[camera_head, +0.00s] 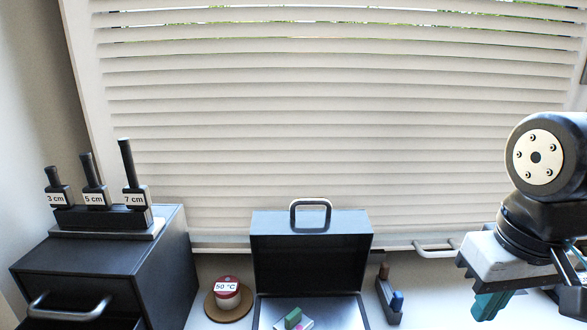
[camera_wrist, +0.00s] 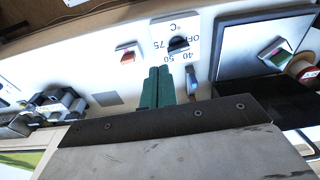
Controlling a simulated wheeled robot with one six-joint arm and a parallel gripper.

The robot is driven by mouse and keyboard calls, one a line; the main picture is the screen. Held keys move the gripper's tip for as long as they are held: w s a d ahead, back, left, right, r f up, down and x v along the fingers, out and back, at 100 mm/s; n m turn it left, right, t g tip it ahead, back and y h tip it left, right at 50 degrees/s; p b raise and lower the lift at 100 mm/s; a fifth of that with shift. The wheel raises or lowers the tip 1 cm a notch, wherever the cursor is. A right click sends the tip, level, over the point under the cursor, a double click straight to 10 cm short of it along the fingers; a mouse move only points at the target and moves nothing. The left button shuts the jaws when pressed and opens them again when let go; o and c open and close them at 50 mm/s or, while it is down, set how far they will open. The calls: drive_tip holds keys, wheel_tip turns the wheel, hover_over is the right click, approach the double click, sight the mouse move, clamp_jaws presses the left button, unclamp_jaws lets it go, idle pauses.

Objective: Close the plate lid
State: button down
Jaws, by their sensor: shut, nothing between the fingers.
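The dark plate lid (camera_head: 311,262) stands open and upright in the head view, with a grey loop handle (camera_head: 310,202) on its top edge. Below it lies the light plate surface (camera_head: 347,312), with a small green and white block (camera_head: 293,318) on it. The plate (camera_wrist: 235,62) also shows in the wrist view at the upper right. My gripper (camera_head: 488,306) is to the right of the lid, apart from it, with its teal fingers together and pointing down. In the wrist view the fingers (camera_wrist: 166,88) are shut and empty.
A white dial panel (camera_wrist: 190,28) marked in °C lies ahead of the fingers. A dark drawer cabinet (camera_head: 105,262) carrying black-handled tools stands at left. A red-topped pot labelled 50 °C (camera_head: 227,290) and a dark holder (camera_head: 388,300) flank the plate. Slatted blinds (camera_head: 330,130) are behind.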

drive_tip(key=w+a+r, duration=0.6)
drive_tip(key=w+r, duration=0.5)
drive_tip(key=w+a+r, duration=0.4)
drive_tip(key=w+a, duration=0.1)
drive_tip(key=a, duration=0.2)
drive_tip(key=w+a+r, duration=0.5)
drive_tip(key=w+a, duration=0.1)
drive_tip(key=a, duration=0.2)
hover_over(309, 213)
drive_tip(key=w, duration=0.1)
wheel_tip(309, 213, down, 10)
drive_tip(key=shift+w+f, duration=0.15)
drive_tip(key=shift+f, duration=0.1)
drive_tip(key=shift+s+f, duration=0.25)
drive_tip(key=shift+s, duration=0.3)
drive_tip(key=shift+s, duration=0.1)
